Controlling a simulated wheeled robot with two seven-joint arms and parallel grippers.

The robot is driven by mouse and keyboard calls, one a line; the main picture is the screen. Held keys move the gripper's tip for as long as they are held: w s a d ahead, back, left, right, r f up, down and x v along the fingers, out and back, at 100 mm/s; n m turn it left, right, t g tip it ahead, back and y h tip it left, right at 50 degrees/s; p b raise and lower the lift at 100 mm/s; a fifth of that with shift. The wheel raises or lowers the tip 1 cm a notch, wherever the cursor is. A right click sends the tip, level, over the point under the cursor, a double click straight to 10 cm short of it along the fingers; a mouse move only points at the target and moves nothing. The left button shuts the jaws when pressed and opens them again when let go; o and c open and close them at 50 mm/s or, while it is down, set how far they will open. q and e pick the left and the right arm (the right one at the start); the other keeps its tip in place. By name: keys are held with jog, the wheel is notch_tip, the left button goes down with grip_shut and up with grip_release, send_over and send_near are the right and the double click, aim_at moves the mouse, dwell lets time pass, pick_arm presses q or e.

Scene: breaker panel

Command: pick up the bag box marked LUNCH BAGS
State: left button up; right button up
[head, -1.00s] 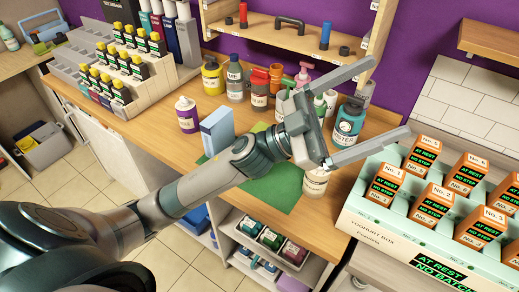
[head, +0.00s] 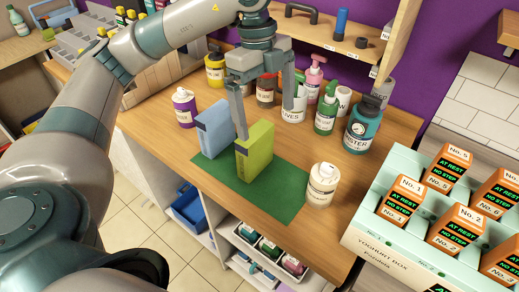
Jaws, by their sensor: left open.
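Two slim upright boxes stand side by side on and at the edge of a green mat (head: 285,198): a light blue box (head: 213,127) and a yellow-green box (head: 256,152) to its right. I cannot read any LUNCH BAGS marking on either, so I cannot tell which is the marked one. My left gripper (head: 265,122) is open and points down over the yellow-green box. One finger comes down at that box's left upper edge; the other is to the right and behind, in front of a bottle. It holds nothing. My right gripper is not in view.
Several bottles stand behind, including a teal bottle (head: 362,125) and a green-capped bottle (head: 327,109). A yoghurt box (head: 385,245) fills the right front.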

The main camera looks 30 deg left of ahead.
pick_arm(q)
jog(key=r+n+y, duration=0.2)
send_over(252, 133)
jog(key=shift+w+a+f, duration=0.1)
jog(key=shift+f, duration=0.15)
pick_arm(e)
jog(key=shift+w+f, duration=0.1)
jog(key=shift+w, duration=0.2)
pick_arm(q)
jog(key=shift+f, duration=0.15)
